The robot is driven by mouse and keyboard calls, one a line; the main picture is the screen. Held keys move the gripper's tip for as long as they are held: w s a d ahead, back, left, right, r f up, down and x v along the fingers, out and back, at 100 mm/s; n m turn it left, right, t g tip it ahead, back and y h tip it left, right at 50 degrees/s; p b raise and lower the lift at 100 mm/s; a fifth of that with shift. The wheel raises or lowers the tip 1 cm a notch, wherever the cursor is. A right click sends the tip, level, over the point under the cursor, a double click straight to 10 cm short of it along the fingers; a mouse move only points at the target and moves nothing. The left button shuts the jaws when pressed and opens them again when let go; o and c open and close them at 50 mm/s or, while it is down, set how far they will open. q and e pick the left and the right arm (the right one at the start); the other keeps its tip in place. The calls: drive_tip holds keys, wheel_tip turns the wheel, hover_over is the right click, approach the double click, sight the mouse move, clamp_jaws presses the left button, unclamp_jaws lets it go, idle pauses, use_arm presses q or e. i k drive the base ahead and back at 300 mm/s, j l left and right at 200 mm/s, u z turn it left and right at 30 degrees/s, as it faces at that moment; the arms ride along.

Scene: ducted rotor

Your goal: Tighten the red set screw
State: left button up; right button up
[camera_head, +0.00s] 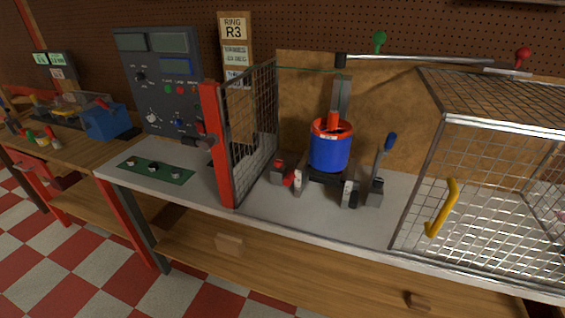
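A blue cylindrical housing (329,151) with a red rim stands upright on a dark base on the bench. A red upright piece (333,121) rises from its top, below a grey vertical post (341,95). A small red part (290,179) sits at the housing's lower left, beside a white-faced block (298,184). I cannot tell which red part is the set screw; it is too small or hidden. Neither of my grippers shows in the head view.
A red-framed mesh panel (222,150) stands left of the housing. A mesh cage (490,120) with a yellow handle (442,208) is at right. A blue-tipped lever (383,165) stands close right of the housing. A control panel (160,85) and green mat (154,170) are left.

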sight(278, 161)
drive_tip(key=i+l+z, duration=0.7)
drive_tip(key=l, duration=0.1)
